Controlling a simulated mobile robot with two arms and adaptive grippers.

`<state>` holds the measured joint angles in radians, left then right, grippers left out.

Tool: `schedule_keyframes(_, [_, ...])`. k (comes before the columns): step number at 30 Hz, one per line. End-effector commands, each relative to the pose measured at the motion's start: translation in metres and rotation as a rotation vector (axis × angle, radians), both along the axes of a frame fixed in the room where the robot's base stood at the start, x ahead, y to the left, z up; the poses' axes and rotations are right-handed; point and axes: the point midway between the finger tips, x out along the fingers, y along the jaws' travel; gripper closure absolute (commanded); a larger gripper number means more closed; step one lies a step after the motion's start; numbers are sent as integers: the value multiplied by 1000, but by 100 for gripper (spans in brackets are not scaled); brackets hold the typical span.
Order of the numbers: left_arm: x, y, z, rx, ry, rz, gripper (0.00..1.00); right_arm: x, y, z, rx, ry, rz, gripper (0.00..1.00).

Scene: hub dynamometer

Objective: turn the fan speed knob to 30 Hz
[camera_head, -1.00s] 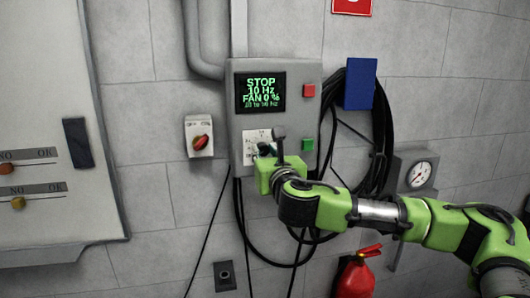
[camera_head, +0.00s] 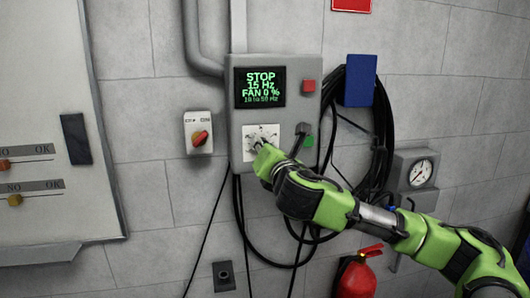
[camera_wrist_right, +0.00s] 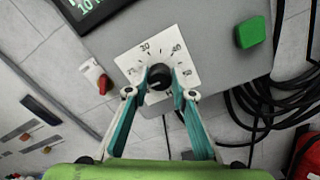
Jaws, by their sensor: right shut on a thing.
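The fan speed knob (camera_wrist_right: 159,76) is a round black knob on a white dial plate (camera_wrist_right: 131,58) with printed numbers, seen in the right wrist view. The dial plate also shows in the head view (camera_head: 250,131) on the grey control box (camera_head: 235,162). My right gripper (camera_wrist_right: 159,84) is shut on the knob, with one finger on each side. In the head view my right gripper (camera_head: 263,153) covers the knob. The display (camera_head: 260,87) reads STOP, 15 Hz, FAN 0 %. My left gripper is not in view.
A red button (camera_head: 309,86) and a green button (camera_head: 309,141) sit on the box's right side. A red rotary switch (camera_head: 200,138) is left of it. A blue panel (camera_head: 360,81), coiled black cable (camera_head: 383,130), gauge (camera_head: 420,173) and fire extinguisher (camera_head: 358,277) are to the right.

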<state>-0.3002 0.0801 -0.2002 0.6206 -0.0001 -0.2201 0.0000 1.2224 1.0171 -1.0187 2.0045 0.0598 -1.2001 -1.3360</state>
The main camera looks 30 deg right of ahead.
Motion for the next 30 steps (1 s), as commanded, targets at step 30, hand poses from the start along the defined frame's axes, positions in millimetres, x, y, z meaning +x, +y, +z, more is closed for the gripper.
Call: schedule_keyframes(30, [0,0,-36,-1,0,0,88,0,-2,-4,937,-244,-1,99])
